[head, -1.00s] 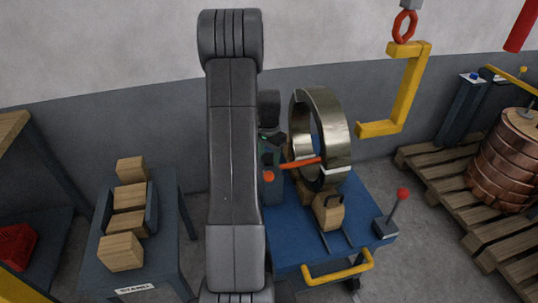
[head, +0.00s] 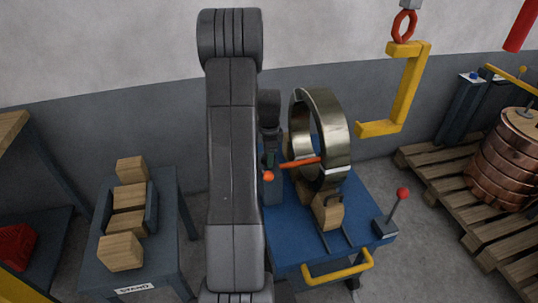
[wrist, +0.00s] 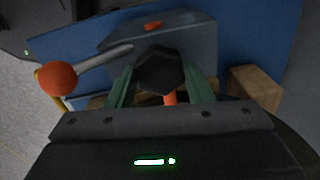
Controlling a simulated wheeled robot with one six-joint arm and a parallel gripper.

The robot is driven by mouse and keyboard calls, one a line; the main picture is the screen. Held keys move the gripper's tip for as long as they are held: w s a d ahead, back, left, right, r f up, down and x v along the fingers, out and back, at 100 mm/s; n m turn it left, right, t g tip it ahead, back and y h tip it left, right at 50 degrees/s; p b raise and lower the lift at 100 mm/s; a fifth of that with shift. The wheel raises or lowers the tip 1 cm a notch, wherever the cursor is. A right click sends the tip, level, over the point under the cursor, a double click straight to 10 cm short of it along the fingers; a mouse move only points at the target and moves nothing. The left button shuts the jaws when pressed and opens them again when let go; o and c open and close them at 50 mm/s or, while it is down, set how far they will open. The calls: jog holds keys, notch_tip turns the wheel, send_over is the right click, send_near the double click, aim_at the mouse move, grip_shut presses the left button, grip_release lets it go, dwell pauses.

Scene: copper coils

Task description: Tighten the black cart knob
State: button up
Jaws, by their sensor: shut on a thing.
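The black knob (wrist: 158,72) sits on top of a blue-grey block (wrist: 187,42) on the blue cart (head: 298,243). In the wrist view my gripper (wrist: 161,82) has its two green fingers on either side of the knob, shut on it. In the head view my gripper (head: 268,158) is small and partly behind my arm, and I cannot make out the knob there. An orange bar (head: 300,162) reaches from the block to the steel ring (head: 335,130). An orange ball (wrist: 57,78) on a grey rod stands beside my gripper.
The ring stands upright on the cart near wooden chocks (head: 328,210). A red-tipped lever (head: 403,193) and yellow handle (head: 338,266) are on the cart. A yellow hook (head: 405,95) hangs at right. A stand with wooden blocks (head: 128,222) is at left.

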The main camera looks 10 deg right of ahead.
jog(key=shift+r+m, duration=0.1)
jog(key=shift+m, duration=0.2)
jog(key=o, duration=1)
notch_tip(320, 180, up, 14)
jog(key=p, duration=0.1)
notch_tip(320, 180, down, 14)
jog(key=shift+f+b, duration=0.1)
jog(key=shift+b, duration=0.4)
